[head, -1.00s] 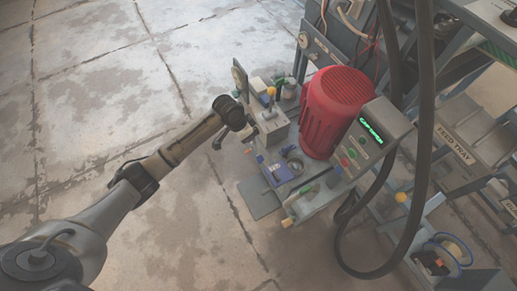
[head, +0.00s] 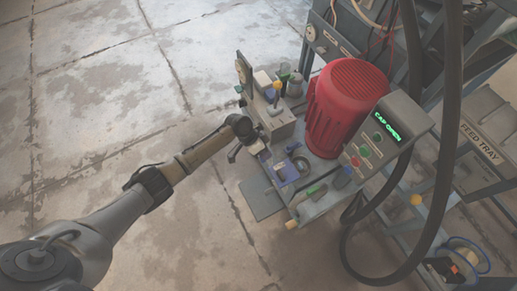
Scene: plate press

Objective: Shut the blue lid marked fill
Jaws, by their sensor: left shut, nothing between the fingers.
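The blue lid (head: 285,172) is a small flat blue piece with a pale label, at the front of the press below the red motor. It appears to stand open beside a round dark opening (head: 301,161); its lettering is too small to read. The small green display (head: 387,128) reads "CAP OPEN". My left gripper (head: 234,155) is to the left of the lid, close to the press's left side, shut and empty. A gap shows between it and the lid in the picture; the exact distance is unclear. My right gripper is out of view.
The red motor (head: 345,105) rises right behind the lid. Thick black hoses (head: 449,130) hang at the right beside the feed tray (head: 482,140). Open floor lies left of the press.

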